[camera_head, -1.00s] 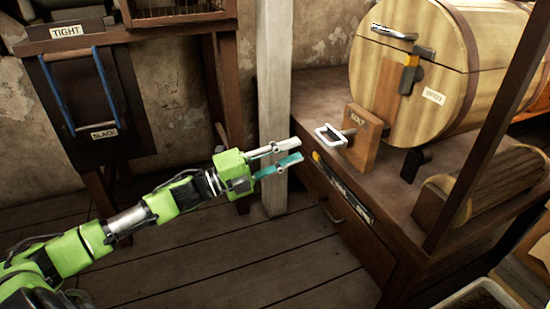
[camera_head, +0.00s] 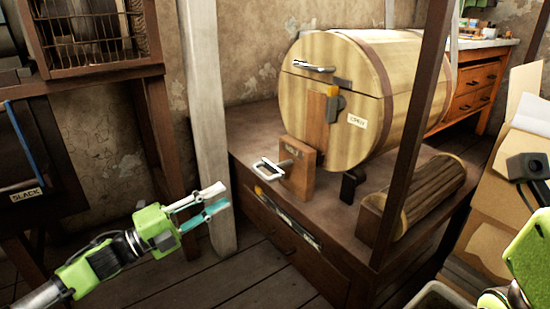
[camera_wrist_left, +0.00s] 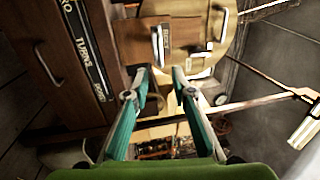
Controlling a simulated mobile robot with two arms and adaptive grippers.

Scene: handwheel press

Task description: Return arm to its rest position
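My left arm comes in from the left with its green left gripper (camera_head: 225,196) in front of the pale wooden post (camera_head: 207,120). Its two fingers are apart with nothing between them, and the left wrist view also shows the gap between the tips (camera_wrist_left: 160,76). The gripper is to the left of the white U-shaped bolt handle (camera_head: 272,173), apart from it in the picture. The handle sticks out of a wooden block (camera_head: 299,170) in front of the barrel (camera_head: 345,95).
The barrel stands on a wooden bench (camera_head: 340,235) with a drawer front. A log-like wooden piece (camera_head: 430,190) lies on the bench, behind a dark upright beam (camera_head: 412,130). Cardboard (camera_head: 480,225) is at the right. A dark panel labelled SLACK (camera_head: 35,175) is at the left.

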